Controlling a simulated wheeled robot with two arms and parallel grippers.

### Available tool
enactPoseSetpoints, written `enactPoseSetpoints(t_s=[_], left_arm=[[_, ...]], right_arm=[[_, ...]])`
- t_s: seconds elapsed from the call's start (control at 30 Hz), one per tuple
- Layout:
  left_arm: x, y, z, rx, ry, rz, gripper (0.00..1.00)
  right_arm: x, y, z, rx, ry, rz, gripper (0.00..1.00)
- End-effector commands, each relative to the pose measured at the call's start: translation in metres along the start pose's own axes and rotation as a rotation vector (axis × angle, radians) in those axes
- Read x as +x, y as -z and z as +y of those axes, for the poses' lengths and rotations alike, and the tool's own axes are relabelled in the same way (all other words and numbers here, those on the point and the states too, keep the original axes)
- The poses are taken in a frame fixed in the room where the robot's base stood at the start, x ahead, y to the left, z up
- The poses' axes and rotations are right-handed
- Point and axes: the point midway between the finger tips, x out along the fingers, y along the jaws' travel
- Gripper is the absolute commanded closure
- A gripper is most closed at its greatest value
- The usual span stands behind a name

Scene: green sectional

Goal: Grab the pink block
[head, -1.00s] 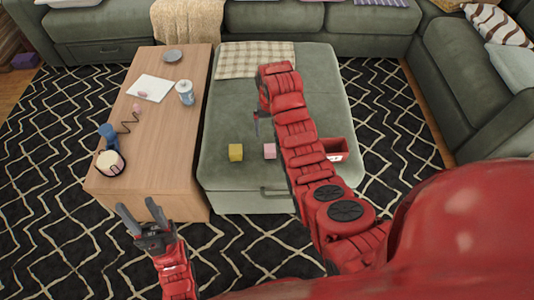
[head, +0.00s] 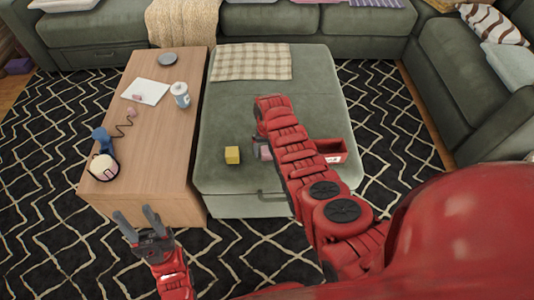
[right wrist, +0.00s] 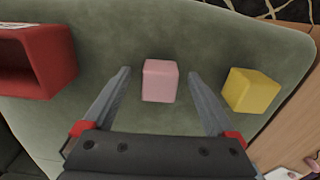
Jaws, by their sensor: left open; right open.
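The pink block (right wrist: 159,81) sits on the green ottoman (right wrist: 190,35) between the open fingers of my right gripper (right wrist: 160,92) as seen in the right wrist view. Neither finger appears to touch it. In the head view the pink block (head: 265,153) is partly hidden by my right arm, and the right gripper (head: 258,143) is pointed down beside it. My left gripper (head: 136,222) is open and empty, over the rug in front of the wooden table.
A yellow block (head: 232,155) sits left of the pink one. A red open box (head: 333,150) stands to the right. The wooden table (head: 150,125) holds a cup (head: 180,95), paper and other items. A checkered cloth (head: 252,61) lies on the ottoman's back.

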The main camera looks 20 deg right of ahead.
Motion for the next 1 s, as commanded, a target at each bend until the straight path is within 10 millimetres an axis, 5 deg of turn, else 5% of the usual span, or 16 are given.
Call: enactPoseSetpoints(t_s=[0.53,1.0], left_arm=[[-0.006,-0.001,0.0,0.0,0.0,0.0,0.5],[-0.006,-0.001,0.0,0.0,0.0,0.0,0.5]], right_arm=[[0.019,0.0,0.0,0.0,0.001,0.002,0.11],[0.019,0.0,0.0,0.0,0.001,0.002,0.95]])
